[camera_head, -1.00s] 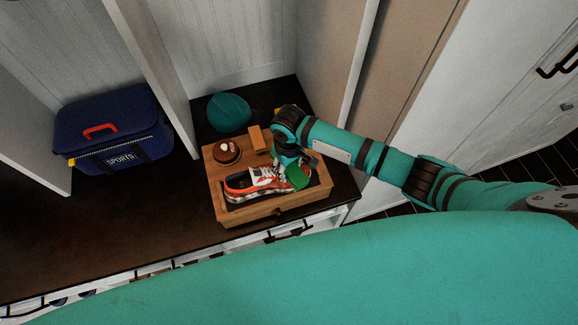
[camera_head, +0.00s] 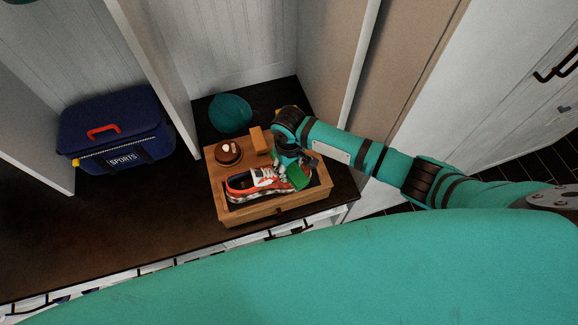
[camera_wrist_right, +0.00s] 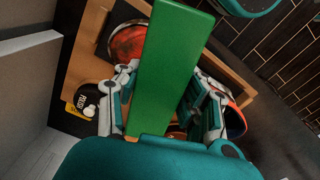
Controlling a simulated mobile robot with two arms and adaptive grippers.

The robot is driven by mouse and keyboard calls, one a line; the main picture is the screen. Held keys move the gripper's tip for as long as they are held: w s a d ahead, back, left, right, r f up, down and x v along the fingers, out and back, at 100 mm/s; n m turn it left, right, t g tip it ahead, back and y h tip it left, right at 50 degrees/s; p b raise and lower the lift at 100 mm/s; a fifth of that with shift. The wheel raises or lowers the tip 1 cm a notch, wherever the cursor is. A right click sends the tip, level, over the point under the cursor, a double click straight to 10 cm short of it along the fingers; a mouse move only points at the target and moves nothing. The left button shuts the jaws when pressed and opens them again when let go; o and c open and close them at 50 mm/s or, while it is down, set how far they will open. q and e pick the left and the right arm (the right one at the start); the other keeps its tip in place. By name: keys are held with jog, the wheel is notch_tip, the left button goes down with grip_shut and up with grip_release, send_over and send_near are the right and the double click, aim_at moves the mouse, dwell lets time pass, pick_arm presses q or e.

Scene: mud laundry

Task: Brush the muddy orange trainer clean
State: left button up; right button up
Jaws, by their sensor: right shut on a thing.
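The orange trainer (camera_head: 240,187), with white laces and sole, lies on its side-on length in the wooden box-like stand (camera_head: 216,184). My right gripper (camera_head: 289,160) is over the trainer's right end and is shut on a green brush (camera_head: 299,177). The brush is at that end of the shoe; whether its bristles touch cannot be told. In the right wrist view the green brush (camera_wrist_right: 170,65) fills the middle between the fingers (camera_wrist_right: 165,105). Orange shoe parts (camera_wrist_right: 127,42) show behind it, with a brownish patch. Much of the shoe is hidden there. My left gripper is not in view.
A round brown tin (camera_head: 228,153) and a wooden block (camera_head: 260,140) stand on the box behind the shoe. A teal round object (camera_head: 230,113) is behind the box. A blue sports bag (camera_head: 115,125) stands left. The dark bench top (camera_head: 110,215) is clear before it.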

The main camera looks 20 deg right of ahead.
jog(key=shift+f, duration=0.45)
dwell(0.4)
jog(key=shift+w, duration=0.1)
jog(key=shift+w+d+b, duration=0.15)
jog(key=shift+w+b, duration=0.2)
jog(key=shift+w, duration=0.5)
jog(key=shift+w+d+b, duration=0.1)
jog(key=shift+w+b, duration=0.25)
jog(key=shift+w, duration=0.5)
jog(key=shift+f, duration=0.1)
jog(key=shift+s+p, duration=0.5)
jog(key=shift+p, duration=0.2)
jog(key=shift+s+d+r+p, duration=0.1)
jog(key=shift+s+d+p, duration=0.05)
jog(key=shift+s+p, duration=0.4)
jog(key=shift+s+d+r+p, duration=0.1)
jog(key=shift+s+p, duration=0.35)
jog(key=shift+p, duration=0.15)
jog(key=shift+s+f, duration=0.1)
jog(key=shift+s, duration=0.25)
